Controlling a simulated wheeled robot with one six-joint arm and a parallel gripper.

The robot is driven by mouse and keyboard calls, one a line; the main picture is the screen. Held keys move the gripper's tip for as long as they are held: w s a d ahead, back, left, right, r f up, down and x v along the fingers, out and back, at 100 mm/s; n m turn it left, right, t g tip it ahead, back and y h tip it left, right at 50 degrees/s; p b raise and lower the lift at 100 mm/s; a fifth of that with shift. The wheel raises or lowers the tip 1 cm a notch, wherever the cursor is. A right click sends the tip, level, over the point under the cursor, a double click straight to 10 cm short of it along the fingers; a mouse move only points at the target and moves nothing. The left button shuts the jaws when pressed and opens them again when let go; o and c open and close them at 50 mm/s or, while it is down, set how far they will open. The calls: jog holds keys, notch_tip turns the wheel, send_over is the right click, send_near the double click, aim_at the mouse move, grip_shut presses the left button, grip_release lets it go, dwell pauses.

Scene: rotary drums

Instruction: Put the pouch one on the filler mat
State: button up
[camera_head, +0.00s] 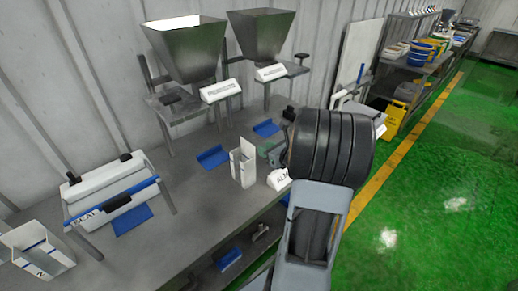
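A white open-topped pouch (243,166) stands upright on the grey bench, left of my arm; I see no number on it. Another white pouch (38,256), marked 2, stands at the lower left. A blue mat (213,157) lies in front of the left hopper, just left of the first pouch, and a second blue mat (266,128) lies in front of the right hopper. My gripper (274,154) shows only in part, close to the right of the first pouch. My dark arm link hides most of it, so its fingers and any contact are unclear.
Two metal hoppers (186,52) (262,36) with PRODUCTS labels stand behind the mats. A sealer (110,190) with a blue mat (132,220) is at left. A white label block (279,180) sits beside my arm. Bare bench (190,215) lies at front.

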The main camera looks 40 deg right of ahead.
jog(key=s+a+r+n+g+y, duration=0.15)
jog(key=a+n+g, duration=0.25)
jog(key=a+n, duration=0.45)
jog(key=s+a+r+n+g+y, duration=0.1)
jog(key=s+a+n+g+y, duration=0.2)
jog(key=a+n, duration=0.6)
jog(key=s+a+r+n+g+h, duration=0.1)
jog(key=s+a+n+g+h, duration=0.2)
jog(key=s+n, duration=0.6)
jog(key=a+n+h, duration=0.2)
jog(key=a+n, duration=0.1)
jog(key=n, duration=0.2)
jog(key=shift+a+r, duration=0.2)
jog(key=shift+r, duration=0.2)
jog(key=shift+o, duration=0.5)
jog(key=n, duration=0.1)
jog(key=n+h, duration=0.1)
jog(key=r+n, duration=0.1)
jog(key=shift+s+d, duration=0.3)
jog(key=shift+s, duration=0.05)
jog(key=shift+d, duration=0.1)
